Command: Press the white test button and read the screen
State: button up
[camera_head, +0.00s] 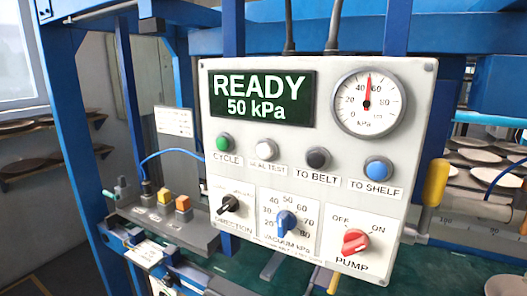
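A light grey control panel (325,150) faces me. Its dark green screen (262,97) reads "READY" and "50 kPa" in pale letters. The white button (267,149) sits below the screen, second from the left in a row, with a label under it that appears to read "SEAL TEST". Nothing covers the button or the screen. My gripper is not in view.
Beside the white button are a green CYCLE button (223,143), a black TO BELT button (318,158) and a blue TO SHELF button (378,169). A gauge (368,103) points near 50. Below are a black direction knob (231,207), blue vacuum knob (287,223) and red PUMP knob (355,242).

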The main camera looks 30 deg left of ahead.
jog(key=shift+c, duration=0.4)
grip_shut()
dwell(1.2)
